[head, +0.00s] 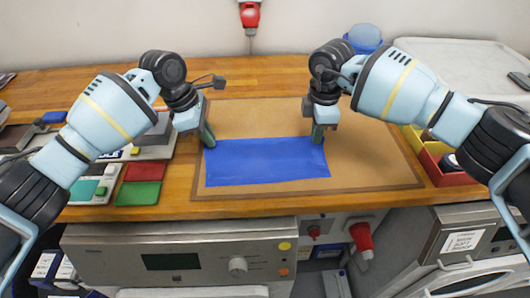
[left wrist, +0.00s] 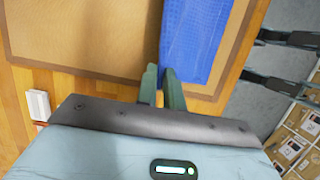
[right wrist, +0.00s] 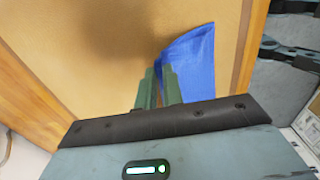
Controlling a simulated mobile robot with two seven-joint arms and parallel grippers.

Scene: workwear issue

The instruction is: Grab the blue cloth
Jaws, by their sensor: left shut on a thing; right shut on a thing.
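The blue cloth (head: 265,163) lies spread as a rectangle over the front left part of the brown mat (head: 380,165). My left gripper (head: 208,142) is shut on the cloth's far left corner. In the left wrist view the cloth (left wrist: 195,35) runs up from between the fingers (left wrist: 162,85). My right gripper (head: 318,140) is shut on the cloth's far right corner. In the right wrist view the cloth (right wrist: 192,62) shows beside the fingers (right wrist: 157,88), which hide the gripped edge.
Red and green pieces (head: 138,193) lie on the table left of the mat. Yellow and red bins (head: 437,165) stand at its right. A blue round-topped object (head: 364,38) stands at the back. The mat's right part is clear.

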